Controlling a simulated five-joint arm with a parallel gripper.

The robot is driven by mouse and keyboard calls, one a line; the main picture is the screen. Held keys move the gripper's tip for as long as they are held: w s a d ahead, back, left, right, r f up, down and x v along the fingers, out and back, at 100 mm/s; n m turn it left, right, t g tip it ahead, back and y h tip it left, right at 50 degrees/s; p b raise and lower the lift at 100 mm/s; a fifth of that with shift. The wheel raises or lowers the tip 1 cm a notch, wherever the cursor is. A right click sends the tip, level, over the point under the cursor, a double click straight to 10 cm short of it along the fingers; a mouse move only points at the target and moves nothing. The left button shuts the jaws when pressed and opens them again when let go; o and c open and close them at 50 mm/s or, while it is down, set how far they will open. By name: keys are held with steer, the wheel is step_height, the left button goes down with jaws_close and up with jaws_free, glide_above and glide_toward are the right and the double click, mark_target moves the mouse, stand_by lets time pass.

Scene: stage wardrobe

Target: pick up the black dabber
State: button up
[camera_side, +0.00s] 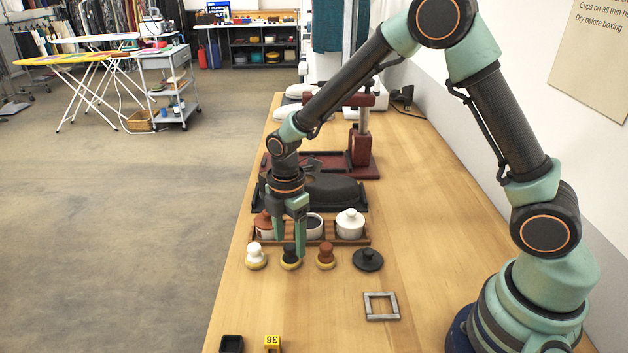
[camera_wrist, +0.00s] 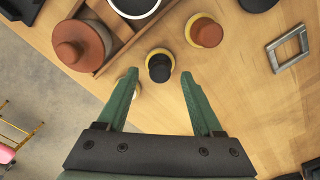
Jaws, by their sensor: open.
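The black dabber (camera_side: 290,260) stands upright on the table, a dark knob on a yellowish pad, between a white dabber (camera_side: 254,252) and a brown dabber (camera_side: 325,251). My gripper (camera_side: 290,252) is open and empty, pointing down; in the side view its right finger covers part of the black dabber. In the wrist view the black dabber (camera_wrist: 160,67) shows between the fingertips (camera_wrist: 160,73). I cannot tell how far the tips are above it. The left finger hides most of the white dabber there; the brown dabber (camera_wrist: 205,32) is clear at upper right.
A wooden rack (camera_side: 366,238) with a brown lidded pot (camera_wrist: 80,42), a dark-filled cup and a white lidded pot (camera_side: 350,224) stands just behind. A black lid (camera_side: 368,259) and a grey square frame (camera_side: 381,317) lie right. A yellow number block (camera_side: 272,343) is in front.

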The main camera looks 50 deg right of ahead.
mark_target(290, 246)
step_height(290, 246, down, 2)
steer(key=shift+f, duration=0.1)
jaws_close()
stand_by(0.5)
step_height(290, 246, up, 20)
stand_by(0.4)
